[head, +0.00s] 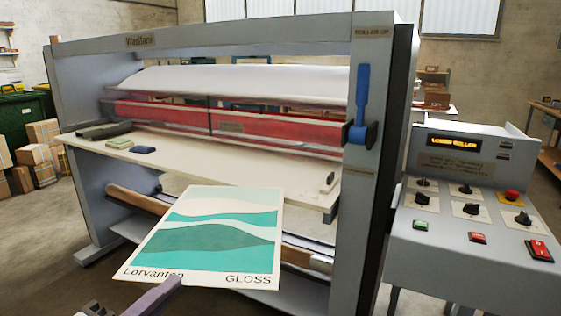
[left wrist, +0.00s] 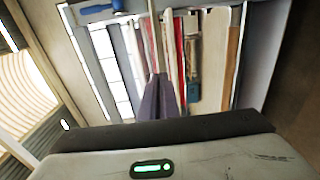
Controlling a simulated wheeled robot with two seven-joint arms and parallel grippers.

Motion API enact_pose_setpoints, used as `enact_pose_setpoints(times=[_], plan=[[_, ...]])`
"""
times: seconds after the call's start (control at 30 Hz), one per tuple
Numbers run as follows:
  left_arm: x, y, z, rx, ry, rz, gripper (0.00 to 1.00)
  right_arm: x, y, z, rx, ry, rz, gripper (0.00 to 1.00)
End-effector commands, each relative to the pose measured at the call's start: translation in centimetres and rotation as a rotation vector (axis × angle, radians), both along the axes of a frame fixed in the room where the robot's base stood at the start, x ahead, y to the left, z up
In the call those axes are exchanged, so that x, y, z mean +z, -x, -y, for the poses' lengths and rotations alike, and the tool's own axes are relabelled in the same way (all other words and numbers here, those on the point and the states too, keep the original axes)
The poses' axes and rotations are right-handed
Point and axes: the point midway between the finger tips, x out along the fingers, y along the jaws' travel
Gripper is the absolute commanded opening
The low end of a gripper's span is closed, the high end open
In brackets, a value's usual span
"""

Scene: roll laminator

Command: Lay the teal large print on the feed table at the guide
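The teal large print (head: 212,236) is a cream sheet with teal wave bands and the words "Lorvanten" and "GLOSS". My left gripper (head: 168,286) has its purple fingers shut at the print's near edge. In the left wrist view the fingers (left wrist: 158,98) are together, with the sheet seen nearly edge-on as a thin strip beyond them. The print slopes toward the cream feed table (head: 230,177); its far edge overlaps the table's front in the picture, and I cannot tell whether they touch. My right gripper is out of view.
Red rollers (head: 260,128) lie behind the table. A dark bar (head: 104,130) and a small blue pad (head: 142,150) lie on its left part. A blue lever (head: 361,95) is on the right upright. The control panel (head: 470,205) stands at the right.

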Motion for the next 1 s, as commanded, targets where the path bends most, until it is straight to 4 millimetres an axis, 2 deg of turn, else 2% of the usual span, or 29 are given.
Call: enact_pose_setpoints(times=[0.03, 0.2, 0.4, 0.63, 0.67, 1.0], plan=[[-1.7, 1.4, 0.0, 0.005, 0.000, -0.009, 0.00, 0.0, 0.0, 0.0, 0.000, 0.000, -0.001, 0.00], [-5.4, 6.0, 0.4, 0.001, -0.001, -0.007, 0.00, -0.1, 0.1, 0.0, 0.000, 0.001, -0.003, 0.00], [-7.7, 10.6, 1.3, -0.033, 0.000, -0.002, 0.00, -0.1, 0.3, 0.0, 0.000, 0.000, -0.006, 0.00], [-9.0, 14.7, 2.4, -0.081, 0.001, -0.002, 0.00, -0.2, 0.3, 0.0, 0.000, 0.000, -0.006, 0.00], [-9.0, 15.0, 2.5, -0.083, 0.003, 0.001, 0.00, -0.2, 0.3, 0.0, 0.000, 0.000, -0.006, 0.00], [-7.6, 13.5, 1.5, 0.099, 0.009, 0.005, 0.00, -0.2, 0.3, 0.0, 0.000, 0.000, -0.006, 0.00]])
